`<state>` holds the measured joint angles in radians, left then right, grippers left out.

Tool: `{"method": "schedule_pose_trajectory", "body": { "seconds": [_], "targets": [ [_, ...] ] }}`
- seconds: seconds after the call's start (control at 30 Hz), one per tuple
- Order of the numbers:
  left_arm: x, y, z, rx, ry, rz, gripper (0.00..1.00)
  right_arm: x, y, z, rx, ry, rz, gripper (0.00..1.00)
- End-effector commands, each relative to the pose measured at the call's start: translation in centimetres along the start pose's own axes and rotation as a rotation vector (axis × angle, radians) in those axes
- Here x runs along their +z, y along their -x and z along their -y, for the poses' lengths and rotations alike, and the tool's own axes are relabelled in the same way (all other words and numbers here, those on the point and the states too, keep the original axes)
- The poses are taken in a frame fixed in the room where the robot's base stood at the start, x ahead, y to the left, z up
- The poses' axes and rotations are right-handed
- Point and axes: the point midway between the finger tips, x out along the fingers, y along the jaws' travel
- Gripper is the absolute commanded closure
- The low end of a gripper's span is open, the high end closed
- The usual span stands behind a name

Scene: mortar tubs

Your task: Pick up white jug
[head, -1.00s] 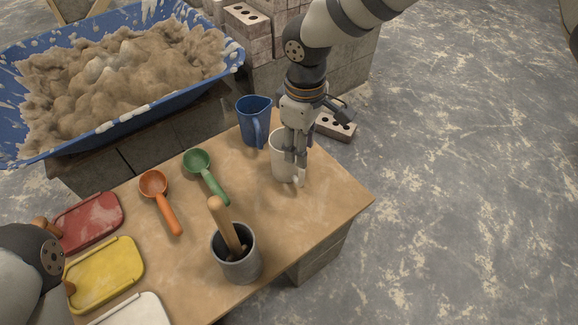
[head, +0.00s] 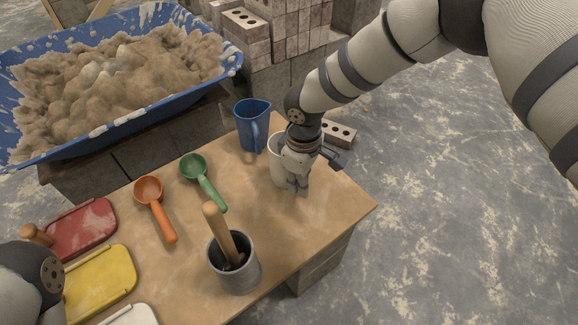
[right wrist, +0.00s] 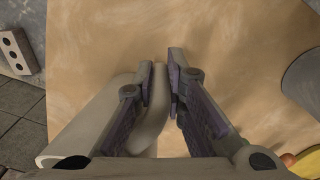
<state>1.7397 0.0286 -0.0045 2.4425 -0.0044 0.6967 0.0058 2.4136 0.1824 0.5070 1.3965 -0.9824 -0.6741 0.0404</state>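The white jug (head: 276,165) stands upright on the wooden table's right part, partly hidden by my right gripper (head: 297,187). In the right wrist view the jug's pale body (right wrist: 95,118) is at the left, with its handle (right wrist: 154,125) between my fingers. My right gripper (right wrist: 160,84) has its fingers close together on both sides of the handle and looks shut on it. The jug appears to rest on the table. My left gripper is not in the head view; only part of my left arm shows at the lower left.
A blue jug (head: 252,128) stands just behind the white one. Green (head: 194,168) and orange (head: 149,190) scoops lie to the left. A grey pot (head: 235,272) holding a wooden handle stands in front. Red (head: 85,228) and yellow (head: 100,282) lids lie at left. Perforated bricks (head: 340,133) lie beyond the table.

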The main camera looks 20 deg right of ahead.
Motion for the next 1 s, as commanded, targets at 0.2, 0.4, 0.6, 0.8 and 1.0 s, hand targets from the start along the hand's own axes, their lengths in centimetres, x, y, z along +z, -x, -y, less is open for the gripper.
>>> {"method": "schedule_pose_trajectory", "body": {
  "seconds": [0.2, 0.4, 0.6, 0.8, 1.0],
  "targets": [
    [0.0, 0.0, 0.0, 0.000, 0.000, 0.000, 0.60, 0.0, 0.0, 0.0, 0.000, 0.000, -0.001, 1.00],
    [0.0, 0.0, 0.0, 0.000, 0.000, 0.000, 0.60, 0.0, 0.1, 0.0, 0.000, 0.001, -0.001, 1.00],
    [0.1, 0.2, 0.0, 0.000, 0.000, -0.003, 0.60, -0.1, 1.1, -0.1, 0.001, 0.001, -0.002, 1.00],
    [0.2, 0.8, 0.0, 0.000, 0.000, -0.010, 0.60, -0.1, 3.7, 0.1, 0.002, 0.003, -0.002, 1.00],
    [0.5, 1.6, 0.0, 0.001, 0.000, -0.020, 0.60, -0.2, 6.5, 2.4, 0.003, 0.004, -0.002, 1.00]
  ]
}}
